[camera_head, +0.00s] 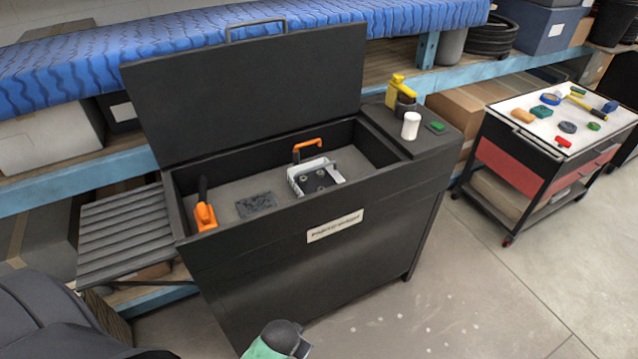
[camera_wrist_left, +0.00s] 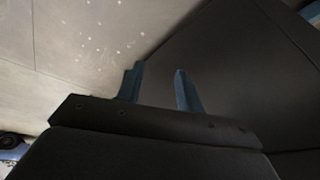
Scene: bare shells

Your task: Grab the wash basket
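The wash basket (camera_head: 298,187) is a small whitish basket with an orange handle (camera_head: 307,145) standing up at its back. It sits inside the open black washer tub (camera_head: 231,178) in the head view and holds a dark part with round holes. My left gripper (camera_wrist_left: 157,70) shows in the left wrist view, its two blue fingers apart with nothing between them. It is beside a large dark panel, with the floor behind; the basket is not in that view. My right gripper is in neither view.
The washer lid (camera_head: 250,90) stands raised behind the tub. An orange-handled tool (camera_head: 205,217) and a dark mat (camera_head: 256,204) lie inside it. A white container (camera_head: 411,126) and yellow bottle (camera_head: 396,88) stand on the right ledge. A slatted shelf (camera_head: 125,235) adjoins left; a tool cart (camera_head: 520,160) stands right.

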